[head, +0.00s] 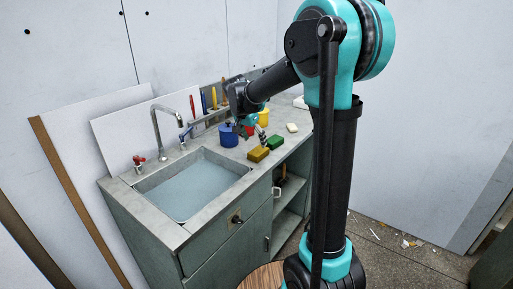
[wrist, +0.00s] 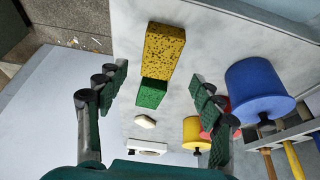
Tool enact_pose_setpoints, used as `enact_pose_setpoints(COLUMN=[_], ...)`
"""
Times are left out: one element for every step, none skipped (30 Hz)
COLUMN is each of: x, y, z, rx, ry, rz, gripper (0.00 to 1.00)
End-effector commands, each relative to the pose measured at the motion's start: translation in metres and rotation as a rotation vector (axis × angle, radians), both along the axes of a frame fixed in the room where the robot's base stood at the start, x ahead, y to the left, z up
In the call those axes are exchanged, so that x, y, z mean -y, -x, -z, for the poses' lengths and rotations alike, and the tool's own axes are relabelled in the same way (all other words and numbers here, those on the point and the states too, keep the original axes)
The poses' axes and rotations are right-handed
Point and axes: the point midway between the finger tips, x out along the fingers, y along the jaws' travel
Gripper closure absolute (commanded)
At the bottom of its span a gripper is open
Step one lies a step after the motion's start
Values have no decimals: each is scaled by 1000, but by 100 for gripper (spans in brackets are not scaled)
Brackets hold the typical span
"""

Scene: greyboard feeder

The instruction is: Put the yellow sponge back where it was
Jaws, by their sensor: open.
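The yellow sponge (head: 258,155) lies on the grey counter (head: 248,164), right of the sink. In the wrist view the yellow sponge (wrist: 164,53) is a speckled block between and beyond my fingertips. A green sponge (head: 275,142) lies close behind it; the green sponge also shows in the wrist view (wrist: 151,94). My gripper (head: 262,131) hangs over the counter near both sponges. In the wrist view my gripper (wrist: 160,80) is open, with nothing between its fingers. Whether the fingers touch a sponge cannot be told.
A pale soap-like piece (head: 291,127) lies behind the sponges. The sink (head: 190,185) and tap (head: 156,125) are to the left.

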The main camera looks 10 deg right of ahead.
Motion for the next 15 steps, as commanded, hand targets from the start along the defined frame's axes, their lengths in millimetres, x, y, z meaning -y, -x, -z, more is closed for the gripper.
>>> enact_pose_setpoints(x=[-4, -5, -7, -8, -9, -11, -11, -12, -13, -14, -14, -13, -11, -9, -4], y=[3, 5, 7, 8, 9, 10, 11, 12, 13, 13, 14, 16, 19, 23, 31], z=[-10, -16, -22, -26, -30, -35, -38, -41, -44, -46, -47, -47, -46, -44, -39], rx=[0, 0, 0, -1, -1, -1, 0, 0, 0, -1, -1, -2, -4, -8, -13], ry=[0, 0, 0, 1, 1, 1, 0, 0, 0, 0, 0, 0, -1, -4, -7], rz=[-2, -2, -2, -2, -2, -2, -1, -1, -1, -1, -1, -6, -13, -23, -45], gripper=[33, 33, 33, 33, 33, 33, 33, 33, 33, 33, 33, 33, 33, 33, 33])
